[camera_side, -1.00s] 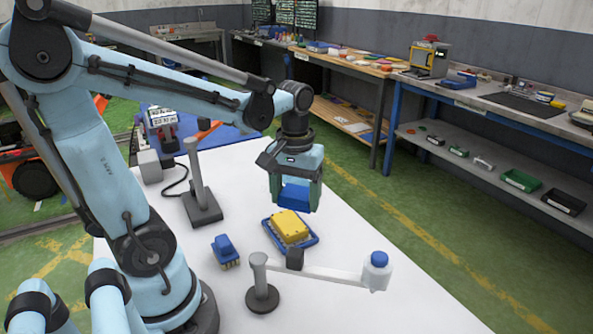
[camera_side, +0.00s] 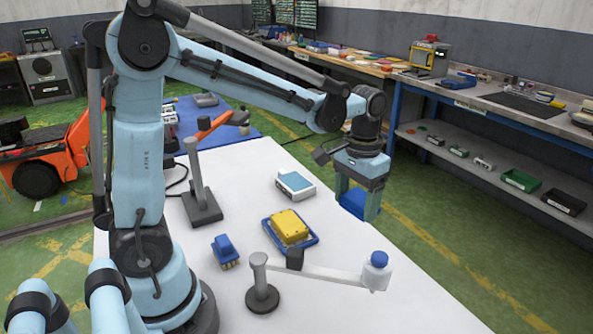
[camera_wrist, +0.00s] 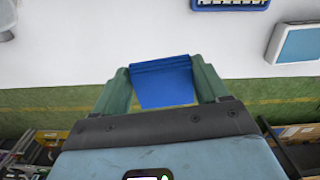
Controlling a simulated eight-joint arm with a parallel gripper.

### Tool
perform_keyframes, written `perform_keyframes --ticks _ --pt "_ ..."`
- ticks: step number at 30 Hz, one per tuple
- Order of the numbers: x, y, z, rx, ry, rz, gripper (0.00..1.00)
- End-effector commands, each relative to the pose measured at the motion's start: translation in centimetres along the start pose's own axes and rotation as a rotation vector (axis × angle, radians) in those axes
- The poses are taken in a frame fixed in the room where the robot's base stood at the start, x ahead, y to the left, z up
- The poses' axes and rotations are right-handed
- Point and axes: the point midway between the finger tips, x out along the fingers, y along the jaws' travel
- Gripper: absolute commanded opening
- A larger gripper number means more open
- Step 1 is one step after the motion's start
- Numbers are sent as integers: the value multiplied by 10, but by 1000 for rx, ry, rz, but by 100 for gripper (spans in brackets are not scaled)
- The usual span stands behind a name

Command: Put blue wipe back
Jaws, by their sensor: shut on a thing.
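My gripper (camera_side: 357,212) is shut on the blue wipe (camera_side: 354,203), a folded blue cloth between its two green fingers. It holds the wipe in the air by the right edge of the white table (camera_side: 330,207). In the wrist view the wipe (camera_wrist: 164,84) spans the gap between the fingers, with the table edge and green floor behind it. A white box with a light blue top (camera_side: 295,184) lies on the table to the left of my gripper; it also shows at the upper right of the wrist view (camera_wrist: 298,43).
A yellow block (camera_side: 290,227) sits in a blue tray (camera_side: 308,245). A blue brush (camera_side: 225,250) is beside it. A dark-based post (camera_side: 202,208) stands at the left.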

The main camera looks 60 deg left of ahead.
Motion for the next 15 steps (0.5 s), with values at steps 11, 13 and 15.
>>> perform_keyframes --ticks 11,13,15 --pt "28 24 -18 137 -2 0 45" --pt "40 24 -18 136 -2 0 45" --pt "50 24 -18 135 -2 0 45"
